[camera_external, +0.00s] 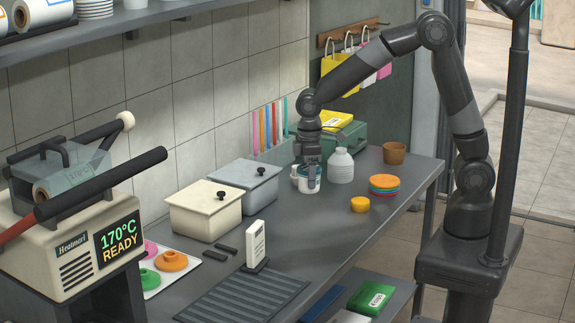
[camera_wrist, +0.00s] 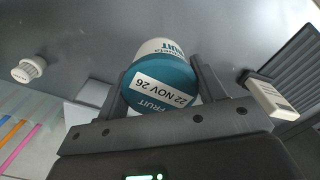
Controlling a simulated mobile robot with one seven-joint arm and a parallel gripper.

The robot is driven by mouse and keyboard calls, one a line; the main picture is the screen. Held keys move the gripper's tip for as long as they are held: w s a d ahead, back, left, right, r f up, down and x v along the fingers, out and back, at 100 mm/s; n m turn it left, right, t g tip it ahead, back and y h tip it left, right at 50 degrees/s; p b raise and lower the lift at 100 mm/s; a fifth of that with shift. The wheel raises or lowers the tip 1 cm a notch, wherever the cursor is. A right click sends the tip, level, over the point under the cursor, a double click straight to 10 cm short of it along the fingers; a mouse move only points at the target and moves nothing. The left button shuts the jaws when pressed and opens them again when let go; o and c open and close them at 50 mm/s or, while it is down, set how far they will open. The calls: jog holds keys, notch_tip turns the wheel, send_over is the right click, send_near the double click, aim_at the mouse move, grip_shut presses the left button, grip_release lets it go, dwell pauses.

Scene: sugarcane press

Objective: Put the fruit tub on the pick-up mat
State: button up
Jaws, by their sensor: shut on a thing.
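The fruit tub (camera_wrist: 160,80) is white with a blue-green lid or band and a label reading "FRUIT 22 NOV 26". It sits between the two fingers of my gripper (camera_wrist: 163,88), which is shut on it. In the external view my gripper (camera_external: 309,172) points down around the tub (camera_external: 307,185), at the far part of the counter. I cannot tell whether the tub touches the counter. A dark ribbed mat, which looks like the pick-up mat (camera_external: 240,298), lies at the near front of the counter. It also shows at the wrist view's right edge (camera_wrist: 302,55).
A white sign on a stand (camera_external: 256,243) stands at the mat's back edge. Two lidded pots (camera_external: 205,212) line the wall side. The counter's front middle is clear.

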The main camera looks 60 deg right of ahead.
jog(key=r, duration=0.4)
jog(key=shift+w+a+r, duration=0.1)
jog(key=shift+a+r, duration=0.2)
jog(key=s+a+n, duration=0.1)
jog(key=s+a, duration=0.2)
jog(key=a, duration=1.7)
jog(key=s+a, duration=0.3)
jog(key=a, duration=1.8)
jog(key=f, duration=1.5)
jog(key=shift+s+f, duration=0.2)
jog(key=shift+f, duration=0.15)
jog(key=shift+f, duration=0.1)
jog(key=o, duration=1.1)
jog(key=shift+o, duration=0.2)
